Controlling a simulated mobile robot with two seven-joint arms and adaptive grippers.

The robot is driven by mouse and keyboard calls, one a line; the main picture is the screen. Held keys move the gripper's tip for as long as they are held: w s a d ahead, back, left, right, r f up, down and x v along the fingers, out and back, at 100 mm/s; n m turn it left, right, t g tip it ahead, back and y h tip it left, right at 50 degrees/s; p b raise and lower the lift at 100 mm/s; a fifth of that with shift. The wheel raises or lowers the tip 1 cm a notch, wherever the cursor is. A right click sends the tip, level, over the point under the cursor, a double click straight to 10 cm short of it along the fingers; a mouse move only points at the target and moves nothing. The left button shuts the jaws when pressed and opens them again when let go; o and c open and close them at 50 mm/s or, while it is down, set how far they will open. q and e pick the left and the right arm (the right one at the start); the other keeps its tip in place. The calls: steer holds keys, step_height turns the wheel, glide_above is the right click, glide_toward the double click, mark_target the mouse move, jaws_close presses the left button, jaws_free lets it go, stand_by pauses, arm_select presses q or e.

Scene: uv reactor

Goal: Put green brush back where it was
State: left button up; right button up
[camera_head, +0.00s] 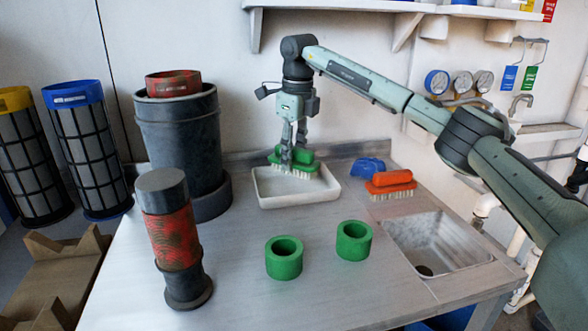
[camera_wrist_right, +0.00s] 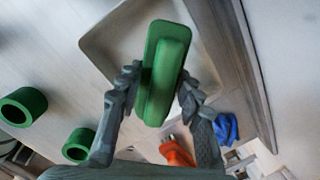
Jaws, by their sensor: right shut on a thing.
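The green brush (camera_head: 300,162) with pale bristles is held by my right gripper (camera_head: 294,152) above the white tray (camera_head: 268,203) at the back of the bench. In the right wrist view the green brush (camera_wrist_right: 163,72) lies lengthwise between the two fingers of my right gripper (camera_wrist_right: 158,90), and the tray (camera_wrist_right: 97,42) shows beneath it. The bristles are over the tray's inside; I cannot tell whether they touch it. My left gripper is not in view.
An orange brush (camera_head: 389,182) and a blue object (camera_head: 367,167) lie right of the tray. Two green rings (camera_head: 284,258) (camera_head: 353,241) stand in front. A sink (camera_head: 436,243) is at the right. A grey bin (camera_head: 180,135) and red-banded cylinder (camera_head: 172,238) stand left.

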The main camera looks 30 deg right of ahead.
mark_target(294, 171)
steer(key=shift+d+f, duration=0.1)
steer(key=shift+f, duration=2.15)
steer(key=o, duration=1.2)
steer(key=r, duration=0.4)
steer(key=s+r, duration=0.1)
steer(key=r, duration=0.7)
steer(key=shift+s+r, duration=0.15)
